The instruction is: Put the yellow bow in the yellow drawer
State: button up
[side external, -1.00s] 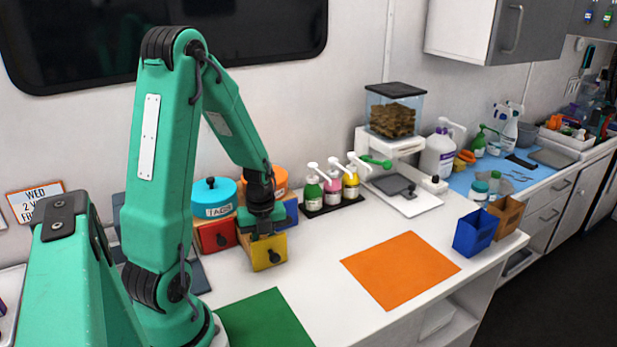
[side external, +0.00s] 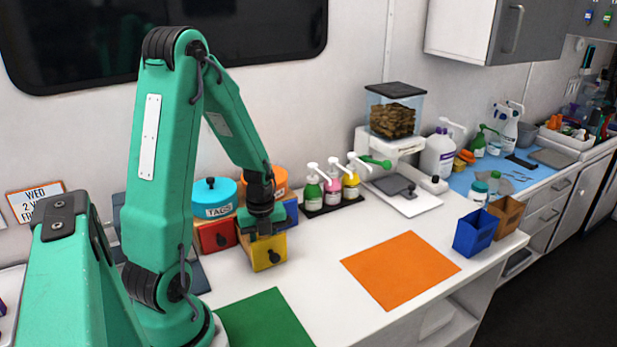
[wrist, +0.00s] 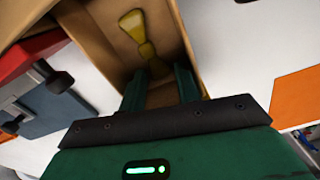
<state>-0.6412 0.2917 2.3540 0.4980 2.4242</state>
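The yellow drawer (side external: 268,253) is pulled out at the front of the block of coloured drawers in the side view. Its tan inside walls (wrist: 96,45) fill the upper middle of the wrist view. The yellow bow (wrist: 143,33) lies inside the drawer, and its near end shows between my fingers. My gripper (side external: 264,226) points down over the drawer. In the wrist view my gripper (wrist: 160,82) has its two fingers apart, with gaps beside the bow, so it looks open. The fingertips and the bow are hidden in the side view.
A red drawer (side external: 214,235) is left of the yellow one, and a blue one (side external: 291,211) is behind it. Orange (side external: 400,270) and green (side external: 265,322) mats lie on the white counter. Pump bottles (side external: 332,190) stand behind. Clear counter lies right of the drawer.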

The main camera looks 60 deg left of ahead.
notch_tip(320, 180, up, 12)
dwell(0.8)
dwell(0.5)
jog(key=s+d+r+n+t, duration=0.1)
jog(key=d+r+n+t, duration=0.1)
jog(key=d+r+n, duration=0.3)
jog(key=s+d+r+n+t, duration=0.1)
jog(key=d+r+n+t, duration=0.2)
jog(key=d+n, duration=1)
notch_tip(320, 180, up, 3)
jog(key=shift+s+d+f+n+t, duration=0.1)
jog(key=shift+s+d+n+t, duration=0.25)
jog(key=shift+n, duration=0.85)
